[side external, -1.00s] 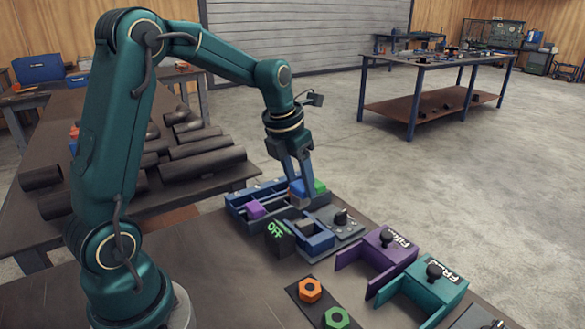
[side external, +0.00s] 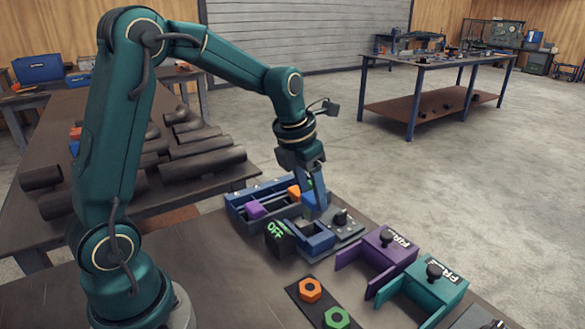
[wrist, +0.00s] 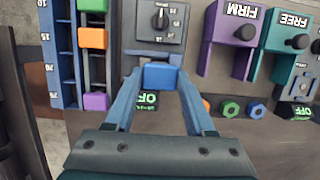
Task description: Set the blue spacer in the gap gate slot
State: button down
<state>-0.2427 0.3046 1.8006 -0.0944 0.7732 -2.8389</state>
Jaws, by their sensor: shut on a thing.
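My gripper (side external: 318,208) is shut on the blue spacer (wrist: 160,76), which sits between its fingertips in the wrist view. The gap gate (side external: 316,238) is a blue open-topped frame on a grey plate with a black dial, which also shows in the wrist view (wrist: 160,20). My fingers are over the far edge of the gate, near the dial. In the wrist view the spacer covers much of the gate, so its height above the slot is hard to tell.
The rack (side external: 238,212) holds a purple block (side external: 256,208), an orange block (wrist: 92,38) and a green block (wrist: 93,5). An OFF sign (side external: 278,240) stands beside the gate. Purple FIRM (side external: 392,250) and teal FREE (side external: 438,285) fixtures stand at the right, with coloured nuts (side external: 310,290) in front.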

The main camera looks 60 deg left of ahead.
aim_at(308, 207)
jog(key=shift+f, duration=0.1)
dwell(0.4)
jog(key=shift+f, duration=1.1)
jog(key=shift+f, duration=0.1)
jog(key=shift+f, duration=0.9)
jog(key=shift+f, duration=0.6)
grip_release()
dwell(0.4)
jog(key=shift+r, duration=0.1)
